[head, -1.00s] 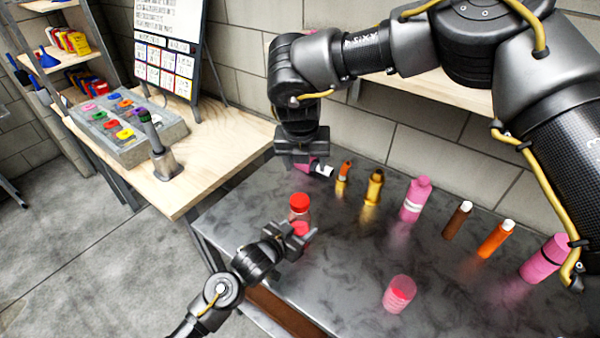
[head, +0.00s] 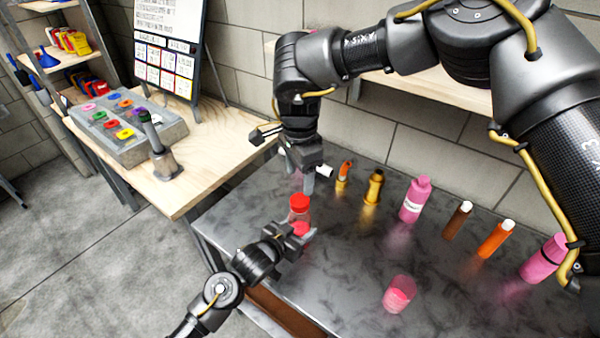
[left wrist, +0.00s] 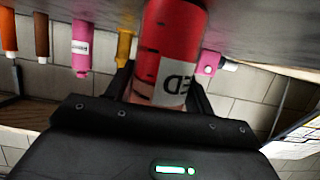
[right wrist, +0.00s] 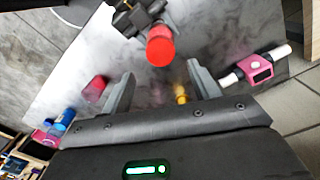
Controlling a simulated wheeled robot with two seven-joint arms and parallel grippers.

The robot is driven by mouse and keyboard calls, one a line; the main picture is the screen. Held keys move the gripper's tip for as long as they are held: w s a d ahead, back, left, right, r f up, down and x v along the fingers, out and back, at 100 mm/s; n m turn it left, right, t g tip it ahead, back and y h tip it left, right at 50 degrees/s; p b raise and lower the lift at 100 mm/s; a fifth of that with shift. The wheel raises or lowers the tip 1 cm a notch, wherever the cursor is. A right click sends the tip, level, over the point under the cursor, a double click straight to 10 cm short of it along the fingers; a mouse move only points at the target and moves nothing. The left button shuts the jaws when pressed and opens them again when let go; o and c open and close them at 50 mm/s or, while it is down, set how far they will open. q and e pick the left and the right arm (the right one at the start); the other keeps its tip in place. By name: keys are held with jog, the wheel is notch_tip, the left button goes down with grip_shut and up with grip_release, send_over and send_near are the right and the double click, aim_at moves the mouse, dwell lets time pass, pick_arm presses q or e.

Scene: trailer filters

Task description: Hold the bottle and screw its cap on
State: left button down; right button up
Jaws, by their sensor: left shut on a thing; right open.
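The bottle (head: 299,217) is clear with red contents and stands upright at the left side of the dark table. A red cap (head: 299,200) sits on its top; I cannot tell how tight it is. My left gripper (head: 299,238) is shut around the bottle's lower part. The left wrist view shows the bottle's red body and white label (left wrist: 172,90) between the fingers. My right gripper (head: 298,180) is open and empty just above the cap, fingers pointing down. In the right wrist view, the cap (right wrist: 160,48) lies beyond the parted fingertips.
A row along the table's back holds a gold bottle (head: 373,187), a pink bottle (head: 415,200), a brown tube (head: 457,220) and an orange tube (head: 496,239). A pink cup (head: 399,294) stands in front. A wooden bench (head: 205,165) adjoins at left.

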aim_at(299, 200)
jog(key=shift+n, duration=0.4)
jog(key=shift+f, duration=0.15)
jog(key=shift+f, duration=3.9)
